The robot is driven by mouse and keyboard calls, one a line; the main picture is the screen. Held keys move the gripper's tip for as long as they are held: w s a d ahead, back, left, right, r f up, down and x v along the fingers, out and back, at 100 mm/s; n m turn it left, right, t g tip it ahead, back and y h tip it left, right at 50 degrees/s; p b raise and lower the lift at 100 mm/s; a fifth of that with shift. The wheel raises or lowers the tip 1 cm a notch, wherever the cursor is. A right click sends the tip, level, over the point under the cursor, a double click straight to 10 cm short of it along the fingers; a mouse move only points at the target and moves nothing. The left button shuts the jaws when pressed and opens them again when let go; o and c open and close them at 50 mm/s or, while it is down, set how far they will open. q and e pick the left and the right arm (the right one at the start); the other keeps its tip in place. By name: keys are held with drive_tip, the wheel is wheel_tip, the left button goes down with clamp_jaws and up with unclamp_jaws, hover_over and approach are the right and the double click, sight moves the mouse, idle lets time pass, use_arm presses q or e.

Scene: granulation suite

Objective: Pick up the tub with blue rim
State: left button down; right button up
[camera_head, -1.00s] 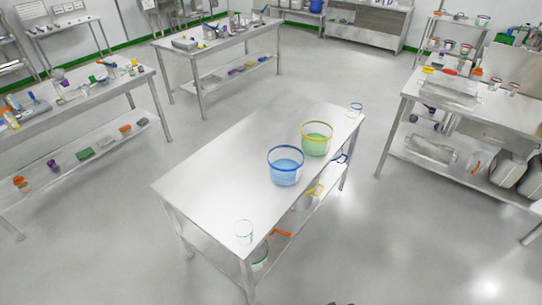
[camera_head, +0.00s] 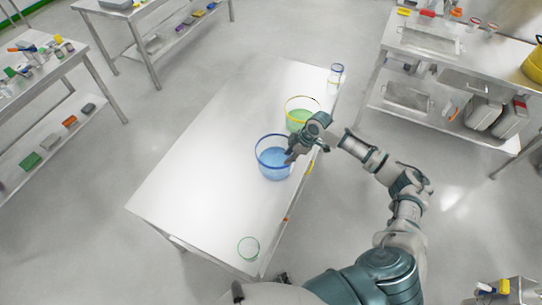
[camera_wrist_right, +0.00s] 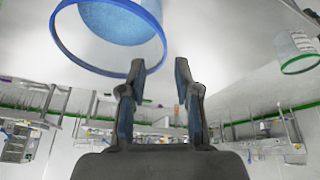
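The clear tub with a blue rim (camera_head: 268,170) stands upright on the steel table (camera_head: 195,165) and holds blue contents. In the wrist view its rim (camera_wrist_right: 62,45) and blue contents fill the upper left. My right gripper (camera_head: 290,157) is at the tub's right side, overlapping its rim in the head view. In the wrist view the two fingers of my right gripper (camera_wrist_right: 159,75) are spread, with nothing seen held between them. The rim passes close by the left finger; whether they touch is unclear. I cannot make out my left gripper.
A yellow-rimmed tub (camera_head: 293,115) with green contents stands just behind, close to my right gripper. A small blue-rimmed beaker (camera_head: 336,73) is at the far corner, a green-rimmed one (camera_head: 248,248) at the near end. The table's left half is clear.

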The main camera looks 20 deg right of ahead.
approach(275, 172)
drive_tip(key=w+d+x, duration=0.1)
drive_tip(key=x, duration=0.4)
drive_tip(key=shift+s+a+f, duration=0.2)
drive_tip(key=shift+a+f, duration=0.2)
drive_tip(key=shift+a, duration=0.05)
drive_tip(key=x, duration=0.4)
drive_tip(key=shift+a+f, duration=0.1)
drive_tip(key=shift+f, duration=0.2)
drive_tip(key=shift+s, duration=0.1)
clamp_jaws()
drive_tip(key=shift+r, duration=0.15)
